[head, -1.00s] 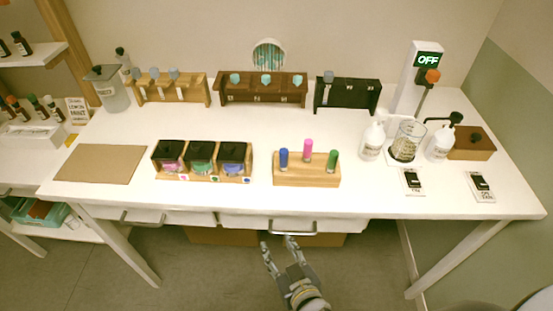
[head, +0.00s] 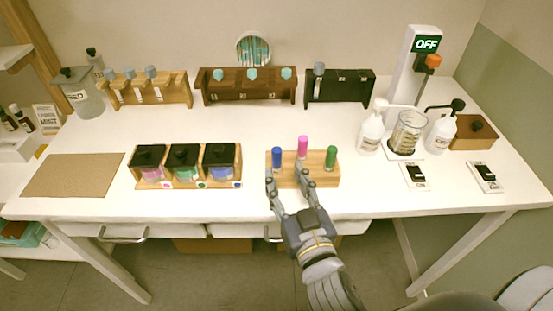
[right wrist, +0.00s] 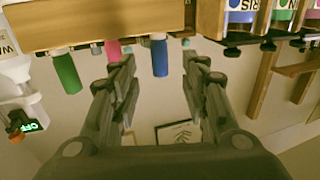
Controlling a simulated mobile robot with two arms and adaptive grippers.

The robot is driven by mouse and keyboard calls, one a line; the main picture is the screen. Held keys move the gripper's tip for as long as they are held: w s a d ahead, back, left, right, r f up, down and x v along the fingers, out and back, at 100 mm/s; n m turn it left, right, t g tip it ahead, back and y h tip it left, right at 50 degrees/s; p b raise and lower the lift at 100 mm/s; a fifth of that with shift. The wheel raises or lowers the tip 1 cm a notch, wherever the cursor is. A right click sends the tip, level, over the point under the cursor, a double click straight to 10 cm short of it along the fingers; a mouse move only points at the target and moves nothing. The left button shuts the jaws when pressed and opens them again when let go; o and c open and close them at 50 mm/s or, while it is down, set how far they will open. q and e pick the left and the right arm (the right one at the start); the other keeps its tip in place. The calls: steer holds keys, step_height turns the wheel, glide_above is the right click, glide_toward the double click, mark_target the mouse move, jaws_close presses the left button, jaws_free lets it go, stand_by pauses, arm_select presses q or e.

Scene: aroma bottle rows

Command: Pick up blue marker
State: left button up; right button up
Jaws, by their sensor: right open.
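The blue marker (head: 277,156) stands upright at the left end of a light wooden holder (head: 322,180) near the table's front. A pink marker (head: 303,146) stands in the middle and a green marker (head: 331,157) at the right end. My right gripper (head: 286,178) is open at the front of the holder, its fingers pointing toward the blue marker. In the right wrist view, which is upside down, the blue marker (right wrist: 159,57) shows between the open fingertips, with no clear contact. My left gripper is not in view.
A rack of dark-lidded jars (head: 184,164) stands left of the holder. Pump bottles (head: 371,133), a glass beaker (head: 407,133) and switches (head: 415,175) are at the right. Wooden racks (head: 245,93) line the back. The table middle behind the holder is clear.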

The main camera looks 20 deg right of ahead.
mark_target(278, 162)
steer(key=shift+w+d+f+p, duration=0.1)
steer(key=shift+w+p, duration=0.15)
steer(key=shift+w, duration=1.6)
steer(key=shift+w+f+p, duration=0.1)
steer(key=shift+w+p, duration=0.15)
steer(key=shift+w, duration=1.55)
steer(key=c, duration=1)
